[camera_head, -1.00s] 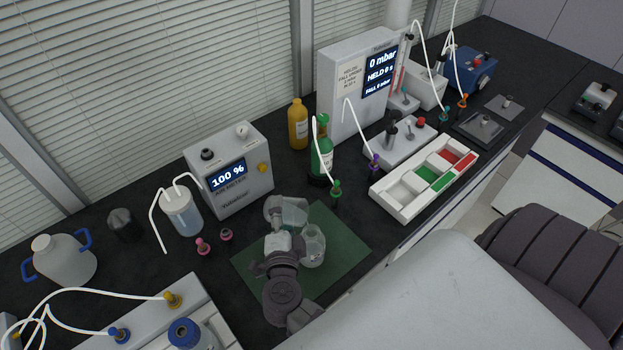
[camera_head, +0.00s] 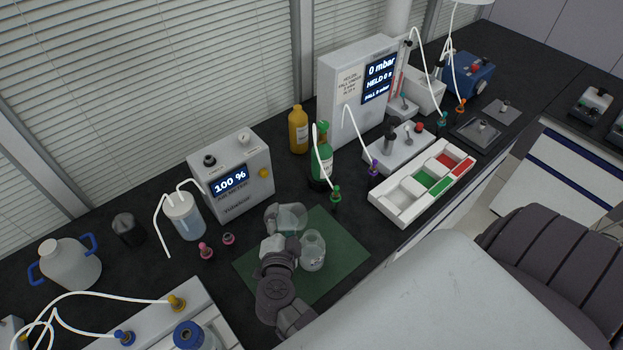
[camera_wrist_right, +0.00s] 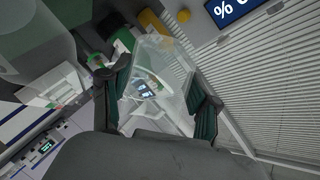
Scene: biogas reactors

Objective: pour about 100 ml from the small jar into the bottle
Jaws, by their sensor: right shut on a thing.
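The small jar (camera_head: 292,217) is clear and held over the green mat in the head view, just behind the bottle. My right gripper (camera_head: 283,232) is shut around it; the jar also shows between the fingers in the right wrist view (camera_wrist_right: 160,75). The jar looks tilted, and the gripper hides part of it. The clear bottle (camera_head: 313,252) stands upright on the mat, to the right of my gripper and close to it. I cannot tell the liquid level in either, or see any stream between them. My left gripper is not in view.
The green mat (camera_head: 345,250) lies near the bench's front edge. Behind it stand a grey box reading 100 % (camera_head: 232,180), a green bottle (camera_head: 321,160) and a green-tipped tube end (camera_head: 336,196). A white sorting tray (camera_head: 390,205) is to the right.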

